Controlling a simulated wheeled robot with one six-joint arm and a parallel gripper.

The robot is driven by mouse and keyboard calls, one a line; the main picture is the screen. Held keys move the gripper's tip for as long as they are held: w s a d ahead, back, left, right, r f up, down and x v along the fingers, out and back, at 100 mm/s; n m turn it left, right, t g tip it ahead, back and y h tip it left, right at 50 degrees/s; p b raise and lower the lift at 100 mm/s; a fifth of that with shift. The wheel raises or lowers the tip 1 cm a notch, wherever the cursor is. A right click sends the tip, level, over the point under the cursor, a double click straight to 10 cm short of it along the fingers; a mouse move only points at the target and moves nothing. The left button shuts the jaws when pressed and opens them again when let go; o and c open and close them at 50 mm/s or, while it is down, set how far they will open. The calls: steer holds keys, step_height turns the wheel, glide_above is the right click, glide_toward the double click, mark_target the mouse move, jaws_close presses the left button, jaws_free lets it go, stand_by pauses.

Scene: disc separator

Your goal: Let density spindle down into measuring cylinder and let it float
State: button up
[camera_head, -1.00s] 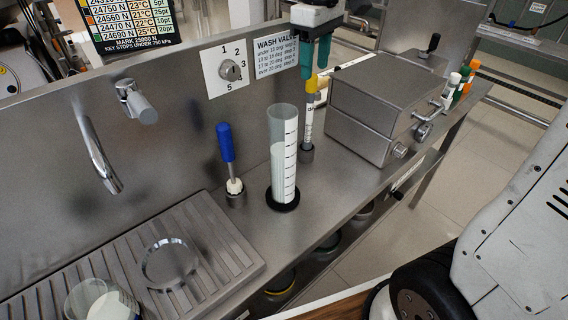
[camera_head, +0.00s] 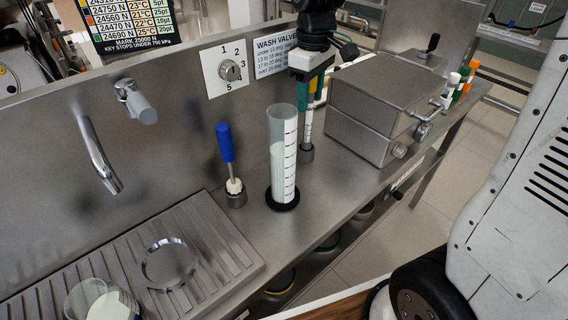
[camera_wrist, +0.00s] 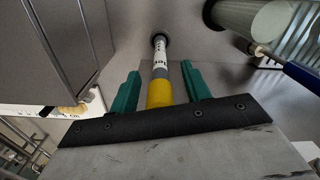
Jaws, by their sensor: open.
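The density spindle (camera_head: 308,122) stands upright in a small grey holder (camera_head: 306,154) on the steel bench. Its white scale marks and yellow section (camera_wrist: 160,94) show in the wrist view. My gripper (camera_head: 307,80) is around its upper part from above. In the wrist view its green fingers (camera_wrist: 160,82) are open, one on each side of the spindle, with gaps visible. The clear measuring cylinder (camera_head: 284,150) stands left of the spindle on a black base, with whitish liquid in it. It also shows at the top right of the wrist view (camera_wrist: 245,20).
A blue-handled brush (camera_head: 226,145) stands in a cup left of the cylinder. A steel box (camera_head: 385,95) stands close right of the spindle. A tap (camera_head: 98,155), a ribbed drainer (camera_head: 205,235) and a beaker (camera_head: 100,302) are at left. The steel back wall is behind.

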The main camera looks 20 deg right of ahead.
jaws_close()
steer(key=shift+r, duration=3.05)
